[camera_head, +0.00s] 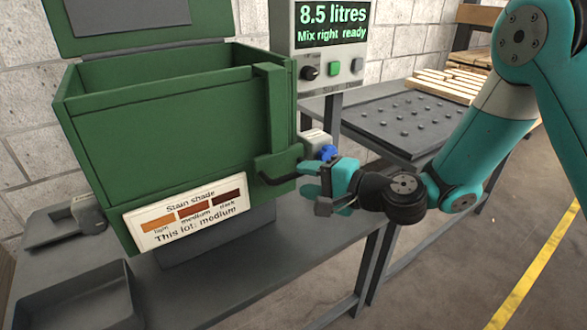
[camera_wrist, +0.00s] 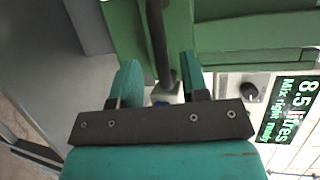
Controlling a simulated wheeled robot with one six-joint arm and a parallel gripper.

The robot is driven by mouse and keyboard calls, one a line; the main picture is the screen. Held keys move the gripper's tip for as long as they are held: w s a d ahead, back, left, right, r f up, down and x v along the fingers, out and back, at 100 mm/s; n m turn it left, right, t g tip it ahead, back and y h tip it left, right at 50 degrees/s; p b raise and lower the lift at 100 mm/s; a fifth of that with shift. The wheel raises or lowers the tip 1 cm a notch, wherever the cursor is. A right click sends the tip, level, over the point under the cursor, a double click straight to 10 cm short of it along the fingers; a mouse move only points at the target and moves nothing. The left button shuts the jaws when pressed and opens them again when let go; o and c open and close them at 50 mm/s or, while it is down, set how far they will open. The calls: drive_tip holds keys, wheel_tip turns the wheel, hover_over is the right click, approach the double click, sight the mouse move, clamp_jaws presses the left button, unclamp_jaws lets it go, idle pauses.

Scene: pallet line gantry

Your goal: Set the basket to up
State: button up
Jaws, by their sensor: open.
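A green open-topped tank (camera_head: 170,120) stands on the bench at the left, with its lid raised behind it. No separate basket can be made out; the tank's inside is mostly hidden. A dark lever rod (camera_head: 280,181) sticks out from a green bracket (camera_head: 272,163) at the tank's right side. My gripper (camera_head: 310,180) is open at the rod's outer end. In the wrist view the dark rod (camera_wrist: 158,45) reaches between the two teal fingers of my gripper (camera_wrist: 158,72), with gaps visible on both sides. I cannot tell whether either finger touches it.
A display panel (camera_head: 331,25) reads "8.5 litres, Mix right ready", above a knob and buttons. A blue knob (camera_head: 328,152) sits close behind my gripper. A stain shade card (camera_head: 188,212) says medium. A grey tray (camera_head: 75,296) lies front left; a studded rack (camera_head: 400,112) stands right.

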sight(296, 177)
drive_tip(key=shift+x, duration=2)
